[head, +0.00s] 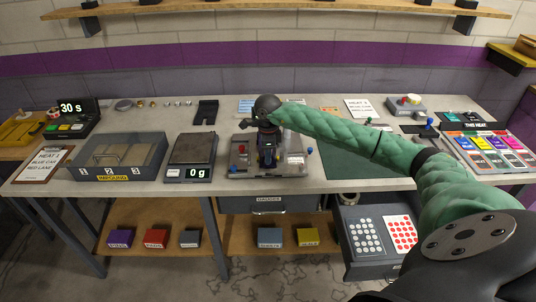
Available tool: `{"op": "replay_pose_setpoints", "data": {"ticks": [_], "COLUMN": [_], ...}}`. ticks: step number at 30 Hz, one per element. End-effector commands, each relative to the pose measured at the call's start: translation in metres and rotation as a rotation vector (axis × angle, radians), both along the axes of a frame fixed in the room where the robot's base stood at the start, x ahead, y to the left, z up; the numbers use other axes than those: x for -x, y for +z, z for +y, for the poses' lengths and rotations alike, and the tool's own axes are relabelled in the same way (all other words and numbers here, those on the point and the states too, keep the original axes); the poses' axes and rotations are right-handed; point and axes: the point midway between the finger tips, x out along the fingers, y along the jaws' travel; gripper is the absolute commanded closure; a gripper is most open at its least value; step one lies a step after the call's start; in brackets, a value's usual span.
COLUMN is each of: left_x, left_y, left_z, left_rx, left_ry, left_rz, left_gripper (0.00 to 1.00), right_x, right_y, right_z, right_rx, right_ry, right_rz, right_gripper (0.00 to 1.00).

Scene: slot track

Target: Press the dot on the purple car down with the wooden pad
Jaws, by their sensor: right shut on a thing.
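My right gripper (268,157) points down over the grey fixture (296,168) at the middle of the table. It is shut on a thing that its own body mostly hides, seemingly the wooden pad. I cannot make out the purple car or its dot for sure; a dark, faintly purple patch shows around the fingertips. Whether the held thing touches anything below cannot be told. My left gripper is not in view.
A scale (191,151) reading 0 g and a grey compartment tray (118,157) stand left of the fixture. A green mat (350,171) lies right of it, under my right arm. A colored lane board (494,150) is at the far right.

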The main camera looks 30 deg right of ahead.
Motion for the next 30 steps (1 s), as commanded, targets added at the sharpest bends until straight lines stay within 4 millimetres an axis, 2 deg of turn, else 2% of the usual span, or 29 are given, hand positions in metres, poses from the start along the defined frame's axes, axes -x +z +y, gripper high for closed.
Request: {"op": "replay_pose_setpoints", "data": {"ticks": [5, 30], "left_x": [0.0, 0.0], "left_y": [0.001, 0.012], "left_z": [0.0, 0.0], "left_rx": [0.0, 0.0], "left_ry": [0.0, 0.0], "left_rz": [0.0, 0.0], "left_gripper": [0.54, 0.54], "right_x": [0.0, 0.0], "right_y": [0.005, 0.059], "right_z": [0.0, 0.0], "right_rx": [0.0, 0.001], "right_ry": [0.0, -0.001], "right_rz": [0.0, -0.001], "right_gripper": [0.99, 0.99]}}
